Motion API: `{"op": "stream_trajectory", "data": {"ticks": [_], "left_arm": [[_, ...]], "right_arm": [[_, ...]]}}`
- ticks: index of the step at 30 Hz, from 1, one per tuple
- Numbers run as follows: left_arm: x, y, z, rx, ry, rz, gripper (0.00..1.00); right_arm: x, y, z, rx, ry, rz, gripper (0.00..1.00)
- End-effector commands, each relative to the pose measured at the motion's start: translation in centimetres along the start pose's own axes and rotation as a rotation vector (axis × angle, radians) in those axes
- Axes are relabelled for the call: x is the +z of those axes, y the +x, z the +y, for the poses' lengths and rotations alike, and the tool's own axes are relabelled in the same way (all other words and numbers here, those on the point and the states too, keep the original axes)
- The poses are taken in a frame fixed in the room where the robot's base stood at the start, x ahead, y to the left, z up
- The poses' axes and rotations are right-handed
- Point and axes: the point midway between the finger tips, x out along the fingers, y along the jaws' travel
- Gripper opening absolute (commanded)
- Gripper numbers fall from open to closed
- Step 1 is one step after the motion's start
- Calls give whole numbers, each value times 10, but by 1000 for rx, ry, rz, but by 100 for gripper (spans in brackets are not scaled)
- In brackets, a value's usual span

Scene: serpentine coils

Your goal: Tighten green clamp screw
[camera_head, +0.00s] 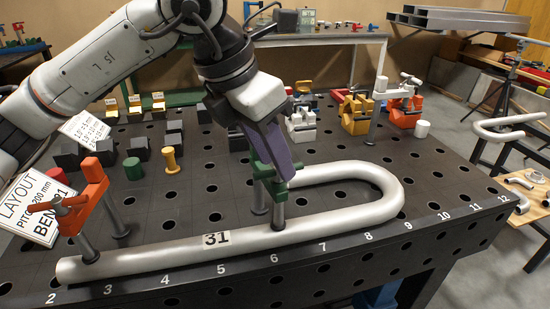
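The green clamp (261,173) stands on the dark table near the mark 6, its grey post beside the bent pipe. My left gripper (285,170) reaches down from above with its purple fingers right at the clamp's top and right side. The fingers are seen edge-on, so I cannot tell whether they are open or shut on the screw. The clamp's screw is largely hidden behind them. The silver pipe (140,261), labelled 31, runs along the front edge and bends back in a U at the right. My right gripper is not in view.
An orange clamp (85,196) stands over the pipe's left end. White, yellow (356,113) and orange fixtures stand behind the pipe. The table inside the U-bend is mostly clear.

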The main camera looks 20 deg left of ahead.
Motion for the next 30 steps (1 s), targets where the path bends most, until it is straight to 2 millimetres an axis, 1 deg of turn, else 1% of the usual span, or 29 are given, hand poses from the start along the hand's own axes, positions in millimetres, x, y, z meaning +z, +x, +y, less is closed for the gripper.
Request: {"op": "stream_trajectory", "data": {"ticks": [1, 4, 12, 14, 18, 19, 25, 30], "left_arm": [[0, 5, 0, 0, 1, 1, 34], [0, 10, -1, -1, 1, -1, 34], [0, 12, -1, -1, 2, -1, 34], [0, 12, -1, -1, 2, -1, 25], [0, 11, -1, -2, 2, -1, 2], [0, 11, -1, -2, 2, -1, 0], [0, 13, -2, 6, -17, -2, 0], [0, 16, -4, 64, -152, -3, 0]], "right_arm": [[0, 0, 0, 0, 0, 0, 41], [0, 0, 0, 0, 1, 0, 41], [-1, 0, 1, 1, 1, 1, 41], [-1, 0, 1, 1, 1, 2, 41], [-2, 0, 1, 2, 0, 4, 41], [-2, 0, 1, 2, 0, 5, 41], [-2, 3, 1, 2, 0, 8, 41], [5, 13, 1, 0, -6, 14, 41]]}}
